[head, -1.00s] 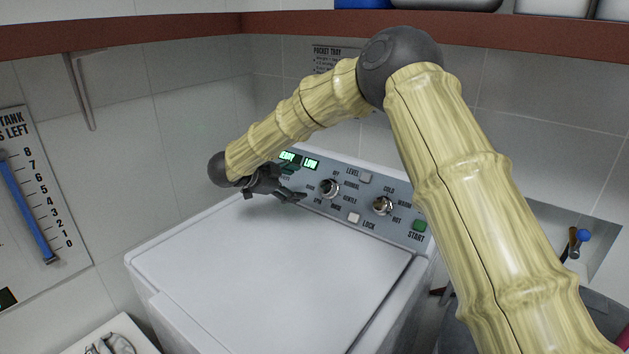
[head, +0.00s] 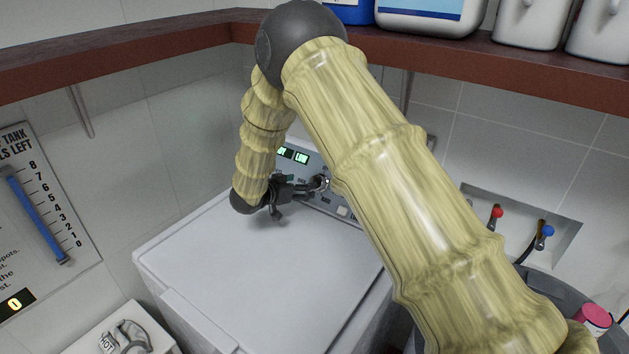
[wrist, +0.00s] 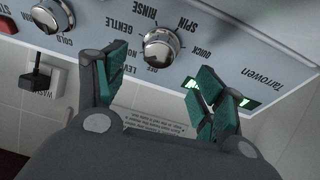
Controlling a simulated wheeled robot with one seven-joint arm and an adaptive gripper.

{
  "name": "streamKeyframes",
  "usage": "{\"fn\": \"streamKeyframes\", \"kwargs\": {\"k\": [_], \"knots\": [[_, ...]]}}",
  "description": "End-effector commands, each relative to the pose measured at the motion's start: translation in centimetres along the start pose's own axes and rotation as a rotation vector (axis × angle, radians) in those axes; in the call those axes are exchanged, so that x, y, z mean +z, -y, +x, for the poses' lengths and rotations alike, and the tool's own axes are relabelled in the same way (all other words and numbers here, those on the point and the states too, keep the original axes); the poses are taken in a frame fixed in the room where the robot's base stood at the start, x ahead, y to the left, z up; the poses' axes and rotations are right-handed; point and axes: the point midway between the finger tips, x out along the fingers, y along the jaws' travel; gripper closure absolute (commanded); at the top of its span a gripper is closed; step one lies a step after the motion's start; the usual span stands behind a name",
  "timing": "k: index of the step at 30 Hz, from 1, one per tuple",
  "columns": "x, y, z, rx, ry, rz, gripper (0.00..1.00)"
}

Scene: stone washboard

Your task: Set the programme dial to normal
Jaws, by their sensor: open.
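The programme dial (wrist: 162,48) is a round chrome knob on the washer's grey panel. Labels including SPIN, RINSE, GENTLE and QUICK surround it, upside down in the wrist view; one starting NO is partly hidden. I cannot tell which label it points to. My gripper (wrist: 162,64) is open, with one green-padded finger on either side of the dial in that view; contact is unclear. In the head view, my gripper (head: 300,194) is at the dial (head: 320,183), just left of it. My arm hides the panel's right part.
The temperature dial (wrist: 52,15) sits beside it, near COLD. A lit display (head: 293,154) is at the panel's left. The white washer lid (head: 260,265) is clear. A brown shelf (head: 470,65) with containers overhangs. A black lever switch (wrist: 38,75) is on the wall.

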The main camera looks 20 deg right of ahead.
Motion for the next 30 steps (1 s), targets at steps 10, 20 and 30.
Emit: {"fn": "streamKeyframes", "kwargs": {"k": [10, 20, 30], "knots": [[-0.3, -0.1, 5.5, 0.001, 0.0, 0.001, 0.31], [-0.2, 0.0, 8.5, 0.001, -0.001, 0.003, 0.31], [-0.1, 0.0, 8.8, 0.0, -0.001, 0.003, 0.31]]}}
